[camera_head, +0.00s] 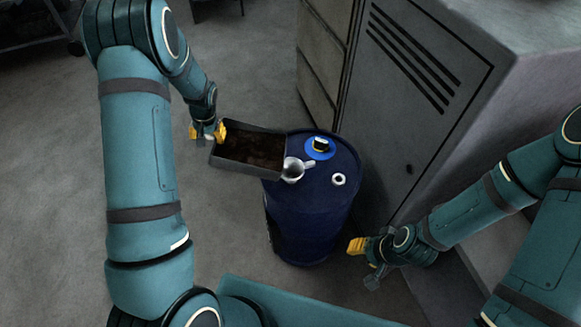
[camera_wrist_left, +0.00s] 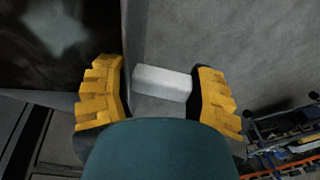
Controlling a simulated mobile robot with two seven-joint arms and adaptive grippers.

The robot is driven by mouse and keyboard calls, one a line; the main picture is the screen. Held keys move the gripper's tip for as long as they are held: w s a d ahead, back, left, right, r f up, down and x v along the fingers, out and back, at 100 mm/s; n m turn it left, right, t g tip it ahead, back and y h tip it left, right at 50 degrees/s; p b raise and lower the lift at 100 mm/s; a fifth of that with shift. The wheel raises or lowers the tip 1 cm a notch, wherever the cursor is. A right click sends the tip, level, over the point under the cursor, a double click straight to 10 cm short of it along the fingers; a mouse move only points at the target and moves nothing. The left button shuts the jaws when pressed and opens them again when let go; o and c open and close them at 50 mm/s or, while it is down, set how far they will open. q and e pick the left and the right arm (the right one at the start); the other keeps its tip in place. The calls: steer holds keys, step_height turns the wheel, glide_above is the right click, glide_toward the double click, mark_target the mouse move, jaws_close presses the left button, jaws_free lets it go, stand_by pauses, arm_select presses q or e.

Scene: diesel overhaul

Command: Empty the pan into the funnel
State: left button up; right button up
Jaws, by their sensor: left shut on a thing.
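The pan (camera_head: 240,168) is a grey rectangular tray holding dark brown-black contents. It is held at the upper left of the blue drum (camera_head: 305,222), with its right end over the drum top. My left gripper (camera_head: 207,132) is shut on the pan's light grey handle (camera_wrist_left: 162,82), at the pan's left end. The pan also shows in the left wrist view (camera_wrist_left: 131,45). The silver funnel (camera_head: 292,170) is on the drum top beside the pan's right end; the pan partly hides it. My right gripper (camera_head: 362,258) is right of the drum, and its opening is unclear.
A blue-and-black cap (camera_head: 320,147) and a pale ring-shaped fitting (camera_head: 339,179) are on the drum top. A grey cabinet (camera_head: 415,90) with slots stands close behind and right of the drum. Open concrete floor (camera_head: 225,60) lies to the left.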

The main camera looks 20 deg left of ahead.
arm_select(q)
steer(key=shift+d+r+y+p, duration=0.25)
steer(key=shift+r+p, duration=0.1)
steer(key=shift+r, duration=0.25)
steer(key=shift+d+r+y+p, duration=0.1)
steer(key=shift+r+y+p, duration=0.2)
steer(key=shift+r, duration=0.25)
steer(key=shift+w, duration=0.1)
steer(key=shift+d+r+y+p, duration=0.4)
steer(key=shift+r+y, duration=0.25)
steer(key=shift+r, duration=0.25)
steer(key=shift+w+d+r, duration=0.1)
steer(key=shift+d, duration=0.05)
steer(key=shift+d+r+g+y+p, duration=0.15)
steer(key=shift+d+r+y+p, duration=0.1)
steer(key=shift+r, duration=0.25)
steer(key=shift+d+r+g+y+p, duration=0.15)
steer(key=shift+d+r+y, duration=0.1)
steer(key=shift+r, duration=0.25)
steer(key=shift+w, duration=0.1)
steer(key=shift+w+d+r+y+p, duration=0.1)
steer(key=shift+d+r+y+p, duration=0.1)
steer(key=shift+d+r+y, duration=0.25)
steer(key=shift+d+r+y+p, duration=0.15)
steer(key=shift+d+r, duration=0.05)
steer(key=shift+r, duration=0.35)
